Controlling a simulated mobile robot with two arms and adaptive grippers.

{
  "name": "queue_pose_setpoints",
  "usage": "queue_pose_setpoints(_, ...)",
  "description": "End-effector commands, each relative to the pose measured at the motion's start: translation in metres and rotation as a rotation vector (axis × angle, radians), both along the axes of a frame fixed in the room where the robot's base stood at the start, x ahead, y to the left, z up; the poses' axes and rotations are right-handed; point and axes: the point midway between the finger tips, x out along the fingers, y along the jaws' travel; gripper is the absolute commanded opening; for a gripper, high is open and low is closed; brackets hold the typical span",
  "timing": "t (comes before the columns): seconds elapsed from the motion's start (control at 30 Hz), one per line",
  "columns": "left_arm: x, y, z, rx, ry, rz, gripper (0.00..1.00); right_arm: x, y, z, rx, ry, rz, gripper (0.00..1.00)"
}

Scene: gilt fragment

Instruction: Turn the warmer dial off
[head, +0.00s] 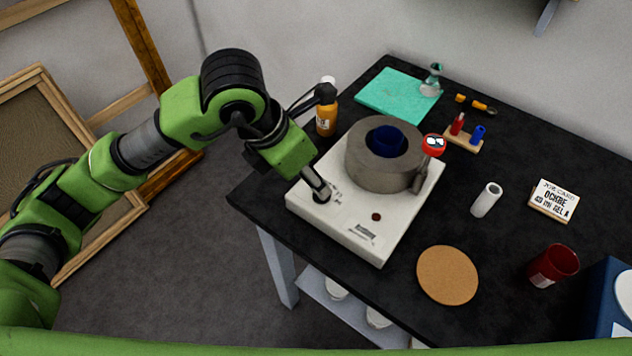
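The warmer (355,238) is a white box on the black table, with a thick grey ring (370,172) on top and a blue vessel (387,141) inside it. My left gripper (321,194) points down at the near left part of the warmer's top face. Its tips are at or just above a small dark round part there, which may be the dial. The gripper covers most of this spot, so the dial's setting and any contact are hidden. A dark red round spot (376,216) shows on the same face. My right gripper is out of view.
An orange bottle (326,119) stands close behind my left wrist.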

Motion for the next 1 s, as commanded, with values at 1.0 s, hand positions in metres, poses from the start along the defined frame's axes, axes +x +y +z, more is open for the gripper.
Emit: queue_pose_setpoints(1.0,-0.018,0.013,0.055,-0.019,0.010,-0.012,0.43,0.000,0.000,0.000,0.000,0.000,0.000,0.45)
